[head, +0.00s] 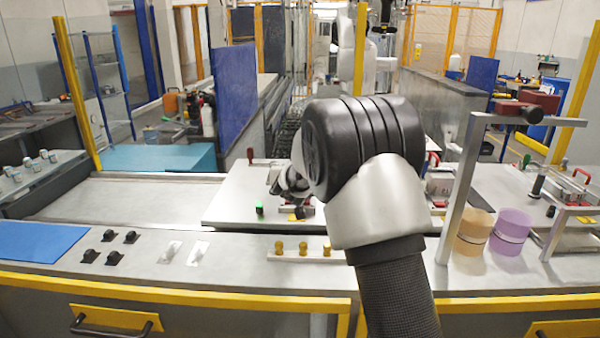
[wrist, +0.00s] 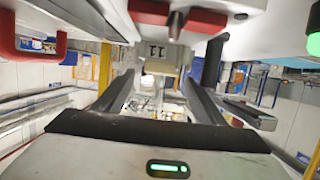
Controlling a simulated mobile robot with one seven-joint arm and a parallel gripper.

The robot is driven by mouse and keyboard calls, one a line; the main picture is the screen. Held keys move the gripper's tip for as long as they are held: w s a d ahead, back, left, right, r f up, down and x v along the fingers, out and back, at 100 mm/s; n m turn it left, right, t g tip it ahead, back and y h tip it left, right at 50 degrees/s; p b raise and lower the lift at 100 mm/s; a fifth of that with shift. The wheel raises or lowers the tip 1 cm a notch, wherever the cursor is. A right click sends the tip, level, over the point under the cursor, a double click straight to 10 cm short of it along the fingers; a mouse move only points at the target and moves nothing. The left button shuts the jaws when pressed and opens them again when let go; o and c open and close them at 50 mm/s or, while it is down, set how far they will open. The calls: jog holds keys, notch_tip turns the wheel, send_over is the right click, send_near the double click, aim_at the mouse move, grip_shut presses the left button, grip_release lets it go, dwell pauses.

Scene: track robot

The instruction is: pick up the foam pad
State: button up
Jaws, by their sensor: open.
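No thing can be told for certain as the foam pad. A flat blue sheet (head: 40,241) lies at the left end of the front bench; I cannot tell whether it is foam. My gripper (head: 280,190) is low over the pale plate in the head view, partly hidden behind my own arm, well to the right of the blue sheet. In the wrist view my gripper (wrist: 160,92) has its two dark fingers wide apart, with nothing held between them. A small pale block marked 11 (wrist: 157,60) shows beyond the fingers, close to a red and dark fixture.
The pale plate (head: 235,205) carries a green-topped button (head: 259,208) and clamps. Black clips (head: 109,236), white pieces (head: 198,252) and brass knobs (head: 303,248) line the front bench. Orange (head: 473,233) and purple (head: 510,232) cylinders stand right, beside a grey frame (head: 462,185).

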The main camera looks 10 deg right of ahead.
jog(key=x, duration=0.4)
jog(key=shift+w+f, duration=0.1)
jog(key=shift+w, duration=0.05)
jog(key=c, duration=1.1)
